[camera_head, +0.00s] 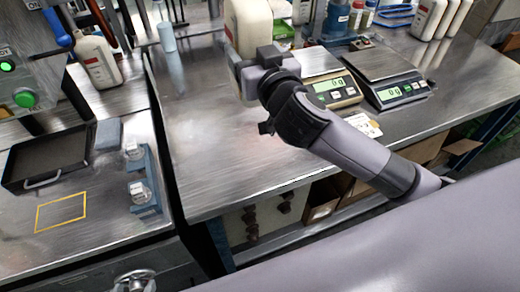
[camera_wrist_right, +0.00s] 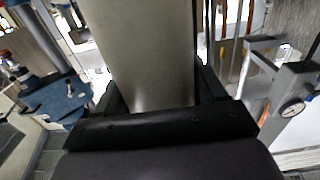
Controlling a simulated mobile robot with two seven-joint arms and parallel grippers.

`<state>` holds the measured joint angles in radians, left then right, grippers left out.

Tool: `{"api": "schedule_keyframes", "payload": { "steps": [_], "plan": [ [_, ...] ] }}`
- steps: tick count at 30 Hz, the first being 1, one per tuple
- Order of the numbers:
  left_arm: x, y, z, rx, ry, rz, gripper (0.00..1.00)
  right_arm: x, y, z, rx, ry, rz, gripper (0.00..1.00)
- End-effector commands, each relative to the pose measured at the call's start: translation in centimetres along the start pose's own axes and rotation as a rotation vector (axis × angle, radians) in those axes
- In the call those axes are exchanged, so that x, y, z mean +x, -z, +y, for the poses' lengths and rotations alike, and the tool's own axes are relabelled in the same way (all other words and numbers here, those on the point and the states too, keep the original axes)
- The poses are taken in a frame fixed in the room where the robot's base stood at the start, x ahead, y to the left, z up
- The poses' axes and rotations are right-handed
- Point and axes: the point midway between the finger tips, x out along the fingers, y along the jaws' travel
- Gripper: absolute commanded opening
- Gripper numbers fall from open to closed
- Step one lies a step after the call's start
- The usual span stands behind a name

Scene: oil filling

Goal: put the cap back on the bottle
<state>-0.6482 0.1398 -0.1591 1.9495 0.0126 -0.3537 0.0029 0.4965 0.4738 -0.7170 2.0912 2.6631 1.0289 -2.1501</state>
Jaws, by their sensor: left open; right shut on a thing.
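My right gripper (camera_head: 250,66) comes in from the right and is shut around a large off-white bottle (camera_head: 250,24) above the middle steel table. The top of this bottle is cut off by the picture's upper edge. In the right wrist view the bottle's pale side (camera_wrist_right: 153,50) fills the space between the dark fingers of the gripper (camera_wrist_right: 158,92). I cannot tell whether the bottle touches the table. I cannot make out a loose cap or the bottle's mouth in either view. My left gripper is not in view.
Two scales (camera_head: 334,90) and (camera_head: 402,91) stand right of the bottle. Another white bottle (camera_head: 97,62) stands at the left, near a black tray (camera_head: 47,158) and a yellow outlined square (camera_head: 61,212). The middle table's front left is clear.

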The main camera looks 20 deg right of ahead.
Motion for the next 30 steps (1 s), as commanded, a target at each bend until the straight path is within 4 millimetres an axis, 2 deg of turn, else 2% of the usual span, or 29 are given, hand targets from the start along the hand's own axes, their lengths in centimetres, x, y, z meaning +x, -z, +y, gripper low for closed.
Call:
{"api": "schedule_keyframes", "payload": {
  "steps": [7, 11, 14, 18, 24, 30],
  "plan": [
    [0.0, 0.0, 0.0, 0.0, 0.0, -0.001, 0.67, 0.0, 0.4, 0.0, 0.001, 0.001, 0.009, 0.0],
    [0.0, 0.0, 0.0, 0.0, -0.001, -0.001, 0.67, 0.0, -0.6, 0.0, 0.001, -0.001, 0.005, 0.0],
    [0.0, 0.0, 0.0, 0.0, -0.001, -0.001, 0.67, 0.0, -2.3, 0.0, 0.001, 0.0, 0.002, 0.0],
    [0.0, 0.0, 0.0, 0.0, -0.001, -0.001, 0.67, -0.1, -5.8, 0.0, 0.001, -0.001, -0.001, 0.0],
    [1.3, -1.8, 0.0, 0.0, -0.001, 0.0, 0.67, -0.1, -10.9, 0.0, 0.002, -0.001, 0.005, 0.0],
    [1.9, -2.8, 0.0, -0.001, -0.001, -0.002, 0.67, -0.1, -13.6, 0.0, 0.001, 0.0, 0.007, 0.0]
  ]
}}
